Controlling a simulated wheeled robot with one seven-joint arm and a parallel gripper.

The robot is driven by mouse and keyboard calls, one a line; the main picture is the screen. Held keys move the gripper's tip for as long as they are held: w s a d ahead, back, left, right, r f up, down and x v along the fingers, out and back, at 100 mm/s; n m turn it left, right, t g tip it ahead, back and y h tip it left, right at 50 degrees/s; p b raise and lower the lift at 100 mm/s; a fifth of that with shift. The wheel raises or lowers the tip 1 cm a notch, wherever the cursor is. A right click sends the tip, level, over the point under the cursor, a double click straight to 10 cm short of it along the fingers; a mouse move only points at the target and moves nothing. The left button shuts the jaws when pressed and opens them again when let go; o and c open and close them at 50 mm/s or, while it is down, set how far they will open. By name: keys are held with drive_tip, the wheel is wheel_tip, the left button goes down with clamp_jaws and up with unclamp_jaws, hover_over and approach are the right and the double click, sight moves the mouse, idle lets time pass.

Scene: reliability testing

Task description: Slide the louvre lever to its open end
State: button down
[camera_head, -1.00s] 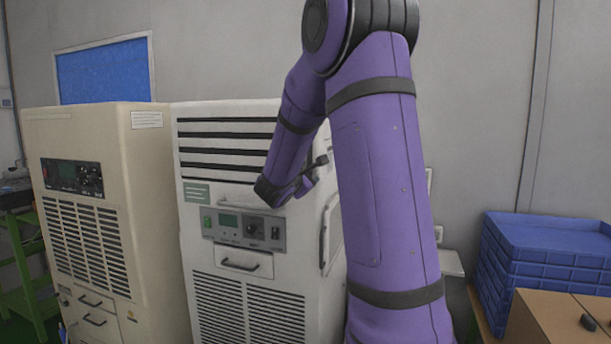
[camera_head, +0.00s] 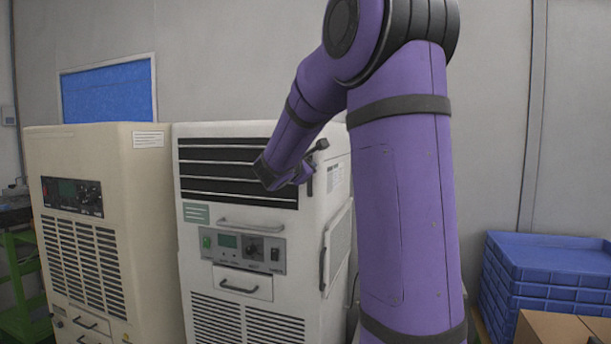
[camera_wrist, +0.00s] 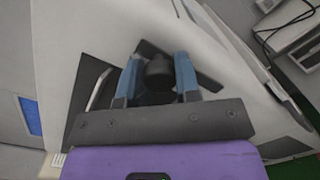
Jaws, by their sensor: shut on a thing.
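The louvre (camera_head: 225,170) is at the top front of the white cabinet (camera_head: 190,270). Its slats show as thin pale lines with wide dark gaps between them. My gripper (camera_wrist: 157,62) is shut on the dark lever knob (camera_wrist: 158,74), with one blue finger on each side of it. The knob stands over a dark slanting strip (camera_wrist: 205,80) on the pale cabinet face. In the head view my gripper (camera_head: 283,178) is at the louvre's right end, near the cabinet's front right edge.
A handle bar (camera_head: 250,225) and a control panel (camera_head: 243,247) are below the louvre. A beige cabinet (camera_head: 90,150) stands close on the left. Blue crates (camera_head: 545,260) and a cardboard box (camera_head: 560,328) are at the right.

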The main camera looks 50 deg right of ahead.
drive_tip(key=c, duration=0.8)
unclamp_jaws()
drive_tip(key=v, duration=1.1)
drive_tip(key=s+a+f+m+y, duration=0.4)
drive_tip(key=s+a+y, duration=0.1)
drive_tip(key=s+a, duration=0.2)
drive_tip(key=s+a+f+m+y, duration=0.4)
drive_tip(key=s+a+y, duration=0.2)
drive_tip(key=s+a, duration=0.2)
drive_tip(key=s+a+f+m+y, duration=0.3)
drive_tip(key=s+a+y, duration=0.3)
drive_tip(key=a, duration=0.3)
drive_tip(key=shift+s+a+f+m, duration=0.3)
drive_tip(key=shift+s+f+m, duration=0.1)
drive_tip(key=shift+s+m, duration=0.35)
